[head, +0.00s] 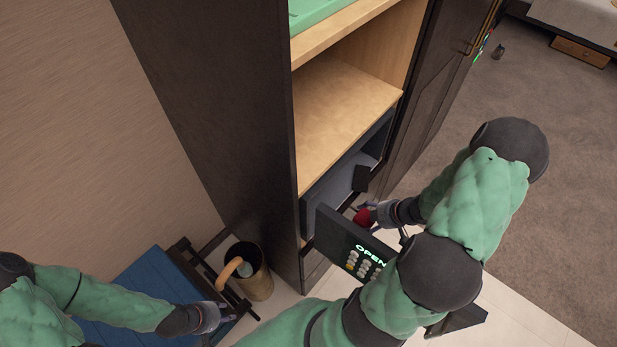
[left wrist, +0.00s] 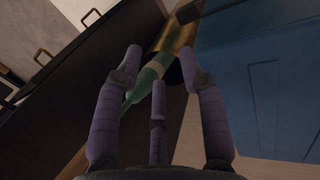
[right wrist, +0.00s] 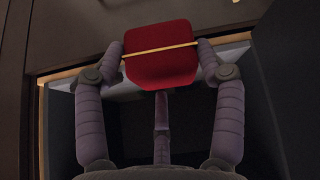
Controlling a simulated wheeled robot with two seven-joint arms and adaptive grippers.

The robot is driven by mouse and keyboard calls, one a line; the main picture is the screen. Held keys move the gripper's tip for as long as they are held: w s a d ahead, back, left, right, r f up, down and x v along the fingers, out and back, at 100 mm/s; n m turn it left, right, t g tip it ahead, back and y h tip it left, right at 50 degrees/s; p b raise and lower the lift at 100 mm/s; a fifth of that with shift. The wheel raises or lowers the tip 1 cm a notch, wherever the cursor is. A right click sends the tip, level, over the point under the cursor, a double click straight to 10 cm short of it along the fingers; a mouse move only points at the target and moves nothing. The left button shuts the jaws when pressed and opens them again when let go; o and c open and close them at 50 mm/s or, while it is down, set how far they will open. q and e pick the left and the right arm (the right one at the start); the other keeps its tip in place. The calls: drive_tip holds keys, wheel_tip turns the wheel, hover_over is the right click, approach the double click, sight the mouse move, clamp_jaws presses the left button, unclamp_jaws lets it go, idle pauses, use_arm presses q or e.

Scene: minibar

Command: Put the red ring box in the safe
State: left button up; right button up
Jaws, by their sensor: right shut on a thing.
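The red ring box (right wrist: 162,68) has a gold line across it and is held between the fingers of my right gripper (right wrist: 161,52) in the right wrist view. In the head view the red box (head: 364,217) shows small beside my right gripper, in front of the safe's opening. The safe (head: 340,182) is a dark grey box low in the cabinet. Its door (head: 342,240) is swung open, with a keypad and the word OPEN lit. My right arm hides part of the door.
A wooden shelf (head: 345,105) lies above the safe. A dark bin (head: 254,280) with an umbrella-like handle stands beside the cabinet, next to a blue luggage bench (head: 130,290). Carpet (head: 560,180) is clear on the right.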

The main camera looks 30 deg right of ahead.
drive_tip(key=w+a+b, duration=0.1)
drive_tip(key=w, duration=0.3)
drive_tip(key=w+a, duration=0.2)
drive_tip(key=w, duration=0.3)
drive_tip(key=w+a+b, duration=0.1)
drive_tip(key=w+a, duration=0.1)
drive_tip(key=w, duration=0.2)
drive_tip(key=shift+w+b, duration=0.3)
drive_tip(key=shift+b, duration=0.05)
drive_tip(key=w, duration=0.2)
drive_tip(key=w+a+f+b, duration=0.1)
drive_tip(key=shift+w+a, duration=0.1)
drive_tip(key=shift+f+b, duration=0.3)
drive_tip(key=shift+b, duration=0.05)
drive_tip(key=o, duration=1.2)
drive_tip(key=shift+r, duration=0.1)
drive_tip(key=p+v, duration=0.7)
drive_tip(key=v, duration=0.5)
drive_tip(key=shift+p, duration=0.4)
